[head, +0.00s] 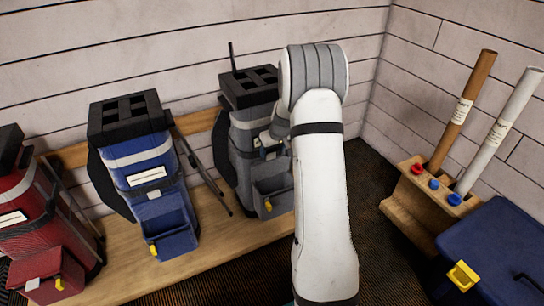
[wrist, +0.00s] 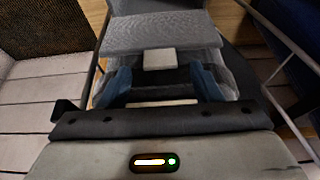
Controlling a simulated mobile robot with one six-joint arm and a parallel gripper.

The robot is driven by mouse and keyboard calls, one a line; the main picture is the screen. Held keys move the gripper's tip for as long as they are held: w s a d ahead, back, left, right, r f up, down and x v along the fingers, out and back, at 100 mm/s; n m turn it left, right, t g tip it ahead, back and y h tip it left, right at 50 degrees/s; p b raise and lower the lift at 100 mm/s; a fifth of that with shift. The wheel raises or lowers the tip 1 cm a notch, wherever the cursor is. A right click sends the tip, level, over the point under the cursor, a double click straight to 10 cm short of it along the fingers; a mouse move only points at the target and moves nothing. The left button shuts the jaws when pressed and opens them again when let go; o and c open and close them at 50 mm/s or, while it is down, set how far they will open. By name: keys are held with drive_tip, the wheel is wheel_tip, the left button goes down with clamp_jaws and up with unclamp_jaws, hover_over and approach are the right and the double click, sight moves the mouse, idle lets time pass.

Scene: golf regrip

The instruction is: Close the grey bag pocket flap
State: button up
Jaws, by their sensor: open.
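The grey bag (head: 243,120) stands on the bench, partly behind my arm in the head view. Its pocket (head: 273,192) sticks out low on the front, with a small yellow tab (head: 268,206). The pocket looks open, but my arm hides part of it. In the wrist view, a light grey panel (wrist: 155,30), seemingly the flap, carries a pale pad (wrist: 161,60) on its near edge. My gripper (wrist: 162,82) is open, its blue fingers apart on either side, just short of the pad. Contact cannot be told. In the head view, my gripper (head: 270,140) is by the bag's front.
A blue bag (head: 150,170) and a red bag (head: 35,220) stand to the left on the wooden bench (head: 220,245). Thin bag legs (head: 205,175) stand between blue and grey. A wooden holder (head: 410,205) with two tubes and a blue box (head: 495,250) are at right.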

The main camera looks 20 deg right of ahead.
drive_tip(key=shift+x, duration=1.05)
clamp_jaws()
